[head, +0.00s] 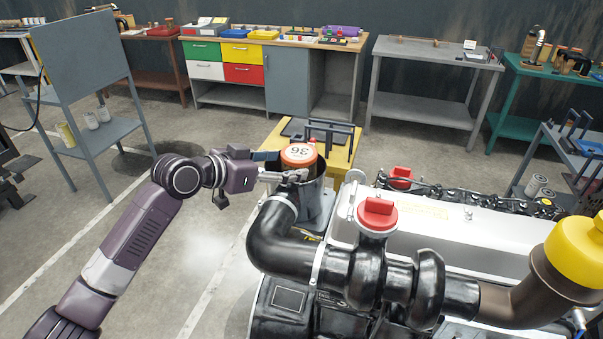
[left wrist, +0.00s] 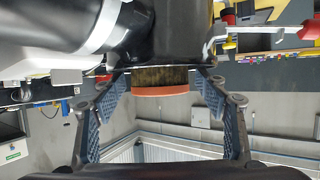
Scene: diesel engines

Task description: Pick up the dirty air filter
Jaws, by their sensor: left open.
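The dirty air filter (head: 298,154) has an orange-rimmed, pale end cap marked 36. It protrudes from the open top of the dark filter housing (head: 314,184) on the engine's air intake. In the left wrist view its orange rim (left wrist: 161,91) and a band of dark brown, soiled pleats show; the rest is hidden inside the housing. My left gripper (head: 283,165) is open at the filter. In the left wrist view its two fingers stand on either side of the rim, with a gap at each side. My right gripper is not in view.
The black intake pipe (head: 275,238) bends below the housing, beside the white engine cover (head: 440,228) with a red cap (head: 377,212). A yellow table (head: 343,156) with a dark rack stands just behind. Open floor lies to the left.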

